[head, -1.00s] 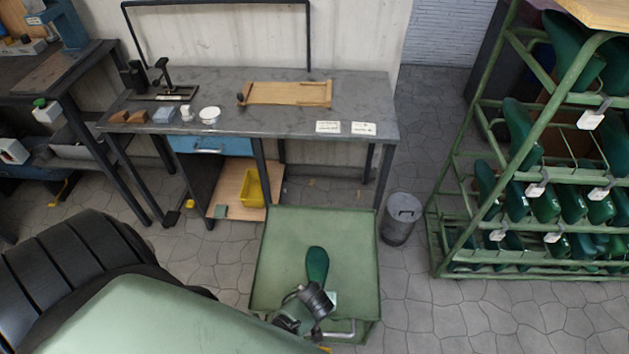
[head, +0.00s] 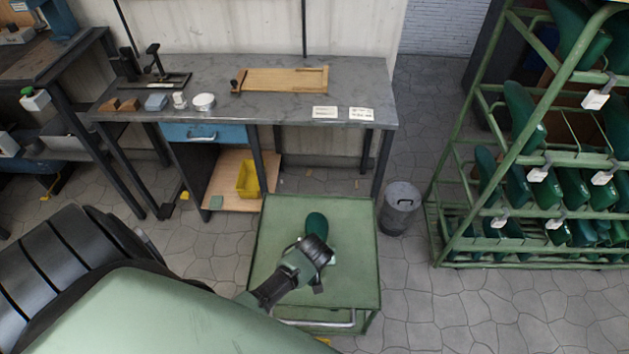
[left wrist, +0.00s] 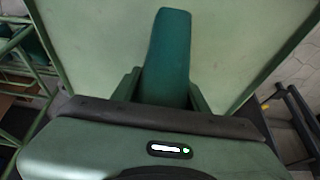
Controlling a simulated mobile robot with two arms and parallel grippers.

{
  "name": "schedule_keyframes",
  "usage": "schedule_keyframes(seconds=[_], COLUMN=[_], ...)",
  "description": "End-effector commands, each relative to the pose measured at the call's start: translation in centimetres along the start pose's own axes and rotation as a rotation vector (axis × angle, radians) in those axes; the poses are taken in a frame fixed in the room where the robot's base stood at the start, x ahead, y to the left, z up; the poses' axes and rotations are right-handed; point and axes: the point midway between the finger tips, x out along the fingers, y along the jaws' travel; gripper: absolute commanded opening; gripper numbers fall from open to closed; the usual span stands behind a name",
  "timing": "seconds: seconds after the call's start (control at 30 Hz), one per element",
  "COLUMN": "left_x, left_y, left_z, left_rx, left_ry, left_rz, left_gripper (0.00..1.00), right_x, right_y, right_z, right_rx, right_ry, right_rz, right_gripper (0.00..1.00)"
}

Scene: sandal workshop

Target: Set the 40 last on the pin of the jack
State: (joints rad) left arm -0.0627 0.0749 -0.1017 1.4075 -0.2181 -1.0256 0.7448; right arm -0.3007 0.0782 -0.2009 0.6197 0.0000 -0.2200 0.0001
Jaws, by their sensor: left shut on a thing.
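A green last (head: 316,225) points away from me over the green cart, held in my left gripper (head: 312,244). In the left wrist view the last (left wrist: 168,60) stands out between the two fingers, which are shut on it. Its near end is hidden by the gripper. I cannot tell whether it touches the cart top, and its size mark is not readable. What looks like the jack, a black stand with an upright post (head: 153,62), is on the bench at the back left, apart from the gripper. My right gripper is not in view.
The cart (head: 355,285) stands before the grey bench (head: 240,110). The bench holds a wooden board (head: 285,80), small blocks, a white pot (head: 203,102) and two cards. A bin (head: 399,210) and a green rack (head: 470,170) of lasts are at right.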

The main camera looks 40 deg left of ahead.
Motion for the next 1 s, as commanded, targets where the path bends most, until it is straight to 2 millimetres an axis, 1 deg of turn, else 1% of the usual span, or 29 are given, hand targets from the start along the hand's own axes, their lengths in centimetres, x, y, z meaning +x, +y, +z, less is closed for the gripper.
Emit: schedule_keyframes(seconds=[0.03,0.3,0.4,0.6,0.8,1.0], left_x=[0.4,1.3,2.1,3.4,4.0,4.1], left_y=[0.1,0.0,0.0,0.1,0.1,0.1], left_z=[-0.6,-2.7,-2.0,-1.5,-1.3,-1.2], left_rx=[-0.001,-0.001,-0.001,-0.001,-0.001,-0.001], left_ry=[0.006,0.005,0.001,0.003,0.004,0.004], left_rz=[0.001,0.001,0.001,0.001,0.002,0.001], left_gripper=[0.03,0.03,0.03,0.03,0.03,0.03], right_x=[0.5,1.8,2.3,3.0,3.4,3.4], right_y=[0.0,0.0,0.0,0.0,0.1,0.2], right_z=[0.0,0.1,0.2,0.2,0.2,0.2], right_rx=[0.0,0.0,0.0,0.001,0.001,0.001], right_ry=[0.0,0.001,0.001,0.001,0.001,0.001], right_rz=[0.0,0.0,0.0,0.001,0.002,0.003], right_gripper=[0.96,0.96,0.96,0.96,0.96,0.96])
